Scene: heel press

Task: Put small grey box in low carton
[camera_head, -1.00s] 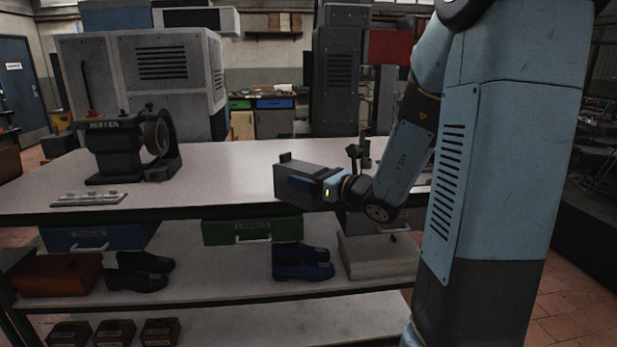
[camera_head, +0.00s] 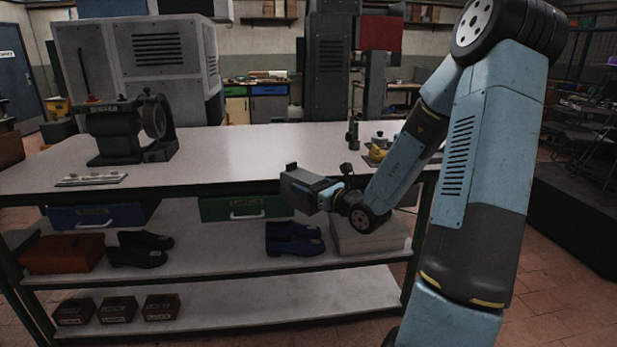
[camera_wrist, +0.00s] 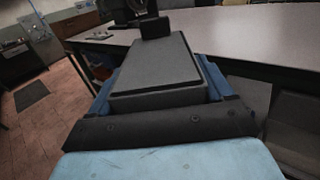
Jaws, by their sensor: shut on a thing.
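My gripper (camera_head: 318,193) is shut on a dark grey box (camera_head: 300,190), which it holds in front of the bench's front edge. In the wrist view the grey box (camera_wrist: 158,72) points away from me, with a black tab at its far end. My fingertips are hard to make out against it. A low pale carton (camera_head: 368,240) sits at the right end of the middle shelf, below and to the right of the held box. My arm partly covers it, and I cannot see inside it.
The bench top (camera_head: 230,150) carries a buffer machine (camera_head: 128,130) at left and small items at right. Blue shoes (camera_head: 293,238) stand on the middle shelf, left of the carton. Dark shoes (camera_head: 140,250) and a red-brown box (camera_head: 62,254) are farther left. Drawers hang under the top.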

